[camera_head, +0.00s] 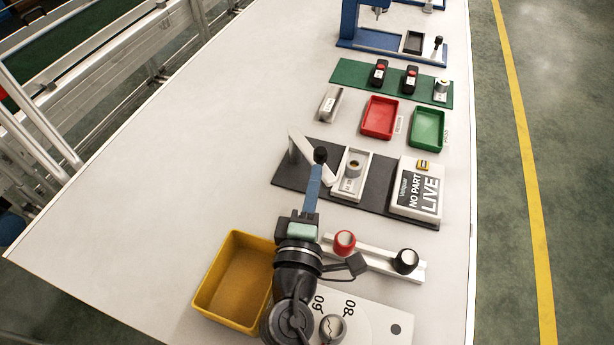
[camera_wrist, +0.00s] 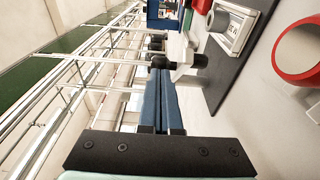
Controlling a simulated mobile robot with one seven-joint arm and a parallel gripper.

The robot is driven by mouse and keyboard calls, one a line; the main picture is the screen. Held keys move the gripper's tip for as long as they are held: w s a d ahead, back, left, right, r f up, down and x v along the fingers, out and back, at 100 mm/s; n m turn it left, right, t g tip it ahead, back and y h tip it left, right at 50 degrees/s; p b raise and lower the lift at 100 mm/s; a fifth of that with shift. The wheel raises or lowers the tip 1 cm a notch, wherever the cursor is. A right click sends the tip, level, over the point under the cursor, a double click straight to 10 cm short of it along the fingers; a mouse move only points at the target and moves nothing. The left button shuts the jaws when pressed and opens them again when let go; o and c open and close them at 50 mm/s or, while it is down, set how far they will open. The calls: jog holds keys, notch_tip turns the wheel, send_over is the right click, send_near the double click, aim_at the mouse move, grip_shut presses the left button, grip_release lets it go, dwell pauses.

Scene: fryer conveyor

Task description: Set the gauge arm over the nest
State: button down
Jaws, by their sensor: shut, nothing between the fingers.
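The white gauge arm (camera_head: 307,150) runs from a post on a dark base plate (camera_head: 285,176) toward the lower right. Its black knob (camera_head: 320,155) stands up near the middle. The arm lies left of the nest (camera_head: 347,187), a white block holding a round part with a tan top (camera_head: 354,166), and does not cover that part. My gripper (camera_head: 317,169) has its blue fingers together and empty. Their tips are at the knob in the head view; I cannot tell if they touch. The closed fingers (camera_wrist: 160,76) also show in the wrist view, with a black knob just beyond.
A "NO PART LIVE" display (camera_head: 416,189) stands right of the nest. A yellow bin (camera_head: 209,290) and a rail with red (camera_head: 344,242) and black (camera_head: 406,261) rings are near my arm. Red (camera_head: 379,118) and green (camera_head: 427,128) trays stand behind. The table's left side is clear.

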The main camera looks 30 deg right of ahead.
jog(key=b+v, duration=0.2)
jog(key=v, duration=0.9)
jog(key=shift+a, duration=0.15)
